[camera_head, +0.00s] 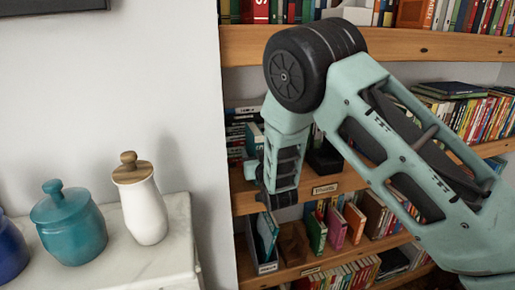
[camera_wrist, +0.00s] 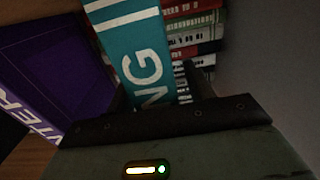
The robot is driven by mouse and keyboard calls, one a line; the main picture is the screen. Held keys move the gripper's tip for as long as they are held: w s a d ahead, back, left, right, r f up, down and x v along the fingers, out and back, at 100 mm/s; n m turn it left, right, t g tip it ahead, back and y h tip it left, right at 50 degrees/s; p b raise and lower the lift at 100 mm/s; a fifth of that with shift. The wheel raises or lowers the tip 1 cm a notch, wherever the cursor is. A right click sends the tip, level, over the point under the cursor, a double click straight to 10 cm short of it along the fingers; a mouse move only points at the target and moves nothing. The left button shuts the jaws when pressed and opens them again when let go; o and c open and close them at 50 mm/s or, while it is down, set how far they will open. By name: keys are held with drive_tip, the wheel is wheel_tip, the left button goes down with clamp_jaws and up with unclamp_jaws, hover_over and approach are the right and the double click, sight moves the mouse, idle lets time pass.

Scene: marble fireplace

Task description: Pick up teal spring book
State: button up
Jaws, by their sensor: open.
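The teal book (camera_wrist: 138,42) with white letters ending in "NG" fills the upper middle of the wrist view. Its lower end runs down between the two fingers of my gripper (camera_wrist: 157,90), which is open with one finger on each side of it. I cannot tell whether either finger touches the book. In the head view my arm reaches to the shelves, and its wrist stands in front of the middle shelf; the fingers are not clear there.
A purple book (camera_wrist: 50,70) stands left of the teal one. Several stacked books (camera_wrist: 195,30) lie behind it, with a grey wall at right. In the head view, a marble ledge (camera_head: 150,265) holds a white jar (camera_head: 145,212) and a teal jar (camera_head: 70,228).

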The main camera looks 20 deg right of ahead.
clamp_jaws()
drive_tip(key=shift+r+b, duration=0.1)
drive_tip(key=shift+b, duration=0.3)
drive_tip(key=shift+s+r+b, duration=0.1)
drive_tip(key=shift+r+b, duration=0.05)
drive_tip(key=shift+b, duration=0.2)
drive_tip(key=r+b, duration=0.1)
drive_tip(key=r, duration=0.1)
drive_tip(key=r+b, duration=0.1)
drive_tip(key=r, duration=0.1)
drive_tip(key=r+b, duration=0.1)
drive_tip(key=r, duration=0.1)
drive_tip(key=shift+s+r+b, duration=0.2)
drive_tip(key=shift+s+b, duration=0.2)
drive_tip(key=b, duration=1.3)
approach(256, 134)
drive_tip(key=s+d+f, duration=0.1)
drive_tip(key=s, duration=0.5)
drive_tip(key=shift+d+f, duration=0.25)
drive_tip(key=shift+d, duration=0.1)
